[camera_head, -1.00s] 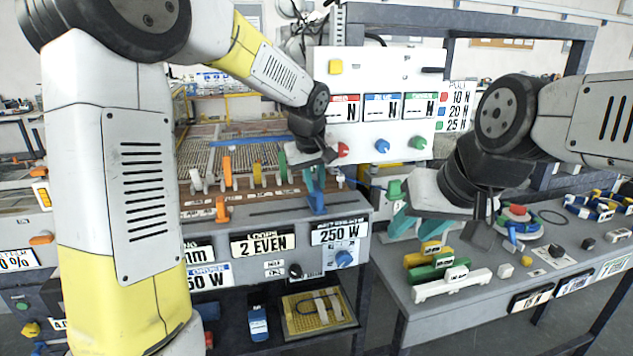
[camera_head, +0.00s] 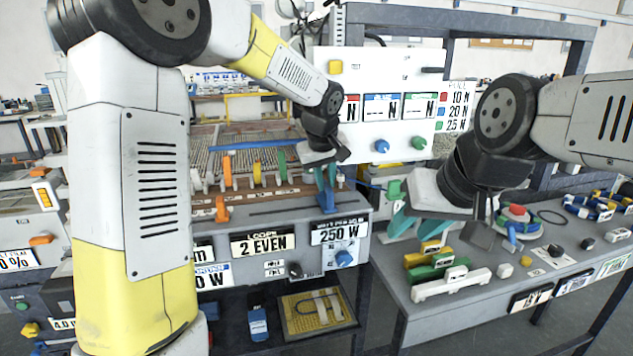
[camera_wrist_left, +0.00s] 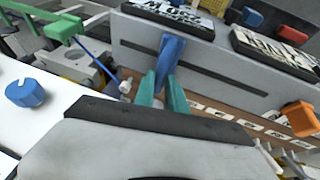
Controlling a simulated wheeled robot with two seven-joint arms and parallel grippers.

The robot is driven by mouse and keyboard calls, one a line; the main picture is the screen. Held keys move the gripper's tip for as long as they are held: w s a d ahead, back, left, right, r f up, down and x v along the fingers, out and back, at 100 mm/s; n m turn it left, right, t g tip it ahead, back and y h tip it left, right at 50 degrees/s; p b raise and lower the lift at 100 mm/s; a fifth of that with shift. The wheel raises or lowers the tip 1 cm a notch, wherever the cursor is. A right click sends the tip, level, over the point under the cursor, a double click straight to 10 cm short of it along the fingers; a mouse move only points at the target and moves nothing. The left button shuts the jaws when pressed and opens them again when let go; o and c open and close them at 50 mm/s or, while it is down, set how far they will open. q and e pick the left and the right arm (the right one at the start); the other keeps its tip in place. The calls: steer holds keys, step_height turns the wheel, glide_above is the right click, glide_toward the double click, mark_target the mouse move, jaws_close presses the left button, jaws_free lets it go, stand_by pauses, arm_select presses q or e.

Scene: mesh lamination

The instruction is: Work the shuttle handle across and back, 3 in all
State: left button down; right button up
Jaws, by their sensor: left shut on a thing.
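A blue shuttle handle (camera_head: 328,201) stands at the right end of the slot along the grey machine front. An orange handle (camera_head: 222,210) stands further left on the same front. My left gripper (camera_head: 325,178) is shut on the blue handle from above. In the left wrist view, the teal fingertips (camera_wrist_left: 164,92) close around the lower part of the blue handle (camera_wrist_left: 171,50), and the orange handle (camera_wrist_left: 299,113) is at the right. My right gripper (camera_head: 418,224) is empty, its teal fingers apart above the right table.
A panel with dials (camera_head: 383,146) stands behind the grippers. The right table (camera_head: 412,318) carries green, yellow and white blocks (camera_head: 440,275) and a red button (camera_head: 517,210). Several coloured levers (camera_head: 257,172) stand left of my left gripper.

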arm_select(q)
steer(key=d, duration=0.2)
steer(key=w+d, duration=0.1)
steer(key=d, duration=0.1)
steer(key=w+d, duration=0.1)
steer(key=d, duration=0.2)
steer(key=shift+r, duration=0.1)
steer(key=c, duration=1.4)
jaws_free()
steer(key=shift+d, duration=0.1)
steer(key=shift+o, duration=0.2)
steer(key=v, duration=0.7)
steer(key=shift+s+r, duration=0.15)
steer(key=shift+r, duration=0.2)
